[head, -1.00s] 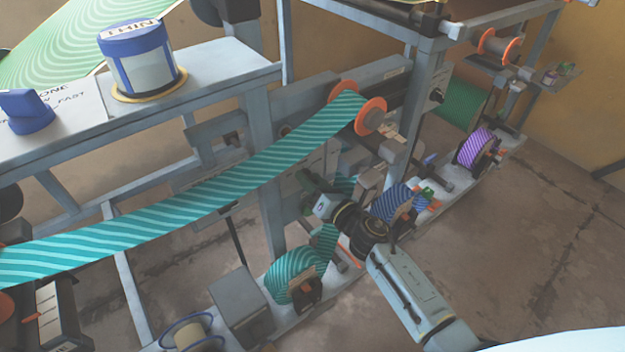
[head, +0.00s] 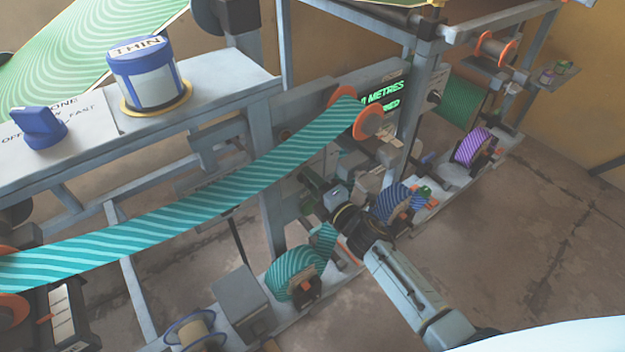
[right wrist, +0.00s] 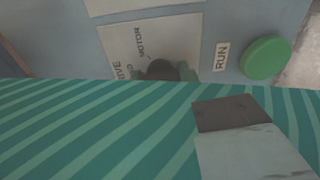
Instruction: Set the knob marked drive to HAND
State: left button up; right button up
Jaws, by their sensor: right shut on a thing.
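My right gripper (head: 310,180) reaches in behind the teal striped web, against the machine's side panel. In the right wrist view a dark round knob (right wrist: 161,69) sits on a pale plate with the partly hidden marking "IVE" and the word MOTOR. Dark green fingertips show on both sides of this knob, so the gripper is shut on it. The knob's lower part is hidden by the teal web (right wrist: 90,130). The word HAND and the knob's pointing direction cannot be made out. My left gripper is not in view.
A green button (right wrist: 266,58) marked RUN is right of the knob. The teal web (head: 190,210) crosses in front of the panel. Striped rolls (head: 295,272) stand below.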

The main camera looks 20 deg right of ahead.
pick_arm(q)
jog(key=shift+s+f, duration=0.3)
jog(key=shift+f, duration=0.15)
pick_arm(e)
jog(key=shift+m, duration=0.5)
jog(key=o, duration=1)
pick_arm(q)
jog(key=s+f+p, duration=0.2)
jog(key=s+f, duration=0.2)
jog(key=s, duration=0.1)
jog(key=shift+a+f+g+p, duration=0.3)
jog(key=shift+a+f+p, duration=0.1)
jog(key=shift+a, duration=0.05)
pick_arm(e)
jog(key=v, duration=1.3)
jog(key=shift+s, duration=0.2)
